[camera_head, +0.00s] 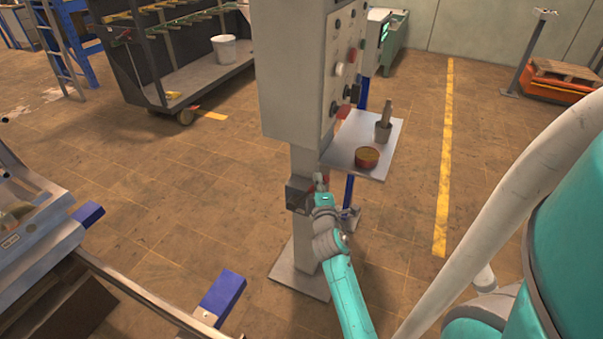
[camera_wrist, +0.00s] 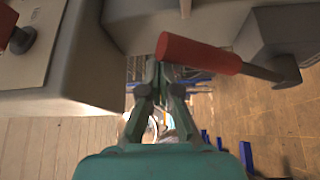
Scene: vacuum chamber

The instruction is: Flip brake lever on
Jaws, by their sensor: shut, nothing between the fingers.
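The brake lever has a red cylindrical handle (camera_wrist: 198,53) on a thin grey rod in the wrist view. The rod runs right to a grey housing (camera_wrist: 290,38). In the head view, the dark housing (camera_head: 298,192) sits on the post below the control cabinet, and my gripper hides most of the lever. My gripper (camera_wrist: 157,68) is shut and empty. In the wrist view its fingertips are close to the left end of the red handle; I cannot tell whether they touch it. In the head view my gripper (camera_head: 319,180) is right beside the housing.
The control cabinet (camera_head: 300,75) with knobs and buttons stands on the post. Open floor lies to the right.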

